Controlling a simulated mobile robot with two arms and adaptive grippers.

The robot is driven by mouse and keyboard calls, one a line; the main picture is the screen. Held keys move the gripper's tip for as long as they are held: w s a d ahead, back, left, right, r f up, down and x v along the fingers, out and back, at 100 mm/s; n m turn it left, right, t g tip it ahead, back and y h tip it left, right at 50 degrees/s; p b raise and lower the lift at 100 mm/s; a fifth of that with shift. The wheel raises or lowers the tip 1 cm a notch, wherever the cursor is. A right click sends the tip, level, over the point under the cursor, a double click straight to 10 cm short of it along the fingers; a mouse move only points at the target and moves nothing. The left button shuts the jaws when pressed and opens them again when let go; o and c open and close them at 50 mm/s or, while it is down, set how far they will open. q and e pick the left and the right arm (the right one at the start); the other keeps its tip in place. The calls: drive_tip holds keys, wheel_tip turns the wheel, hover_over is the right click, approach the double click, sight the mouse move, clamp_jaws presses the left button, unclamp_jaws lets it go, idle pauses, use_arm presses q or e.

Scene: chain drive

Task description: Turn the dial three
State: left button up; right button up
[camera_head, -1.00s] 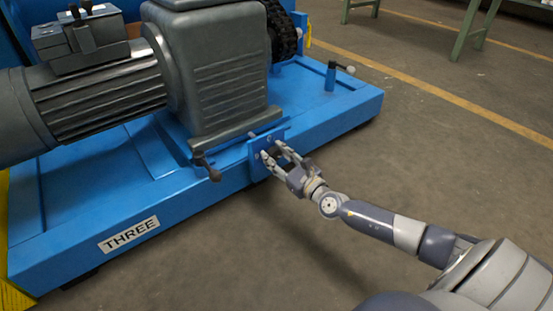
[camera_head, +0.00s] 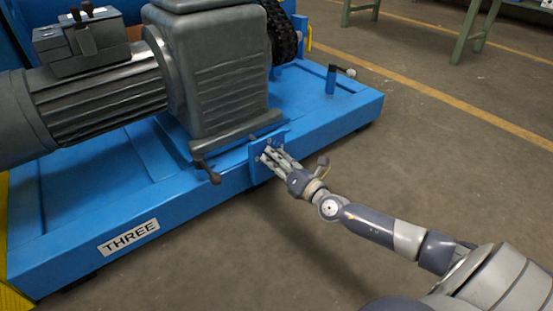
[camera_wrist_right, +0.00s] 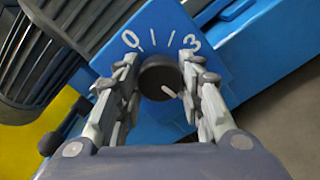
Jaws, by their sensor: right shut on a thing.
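The dial (camera_wrist_right: 160,78) is a dark round knob on a blue plate, seen in the right wrist view. A short white mark shows at the knob's lower right. My right gripper (camera_head: 268,155) is shut on the dial, one finger on each side of it; its fingers also show in the wrist view (camera_wrist_right: 163,92). In the head view the fingers hide the knob against the blue plate (camera_head: 261,142). The left gripper is not in view.
The blue machine base (camera_head: 75,210) carries a label reading THREE (camera_head: 129,237). A grey motor and gearbox (camera_head: 222,75) stand on it. A small handle (camera_head: 210,172) sticks out left of the plate, and a lever post (camera_head: 331,79) stands at right.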

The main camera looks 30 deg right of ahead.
drive_tip(key=shift+m, duration=0.6)
drive_tip(key=o, duration=1.1)
drive_tip(key=shift+c, duration=0.2)
drive_tip(key=shift+s, duration=0.1)
drive_tip(key=s, duration=1.1)
drive_tip(key=shift+s+d, duration=0.35)
drive_tip(key=shift+d, duration=0.1)
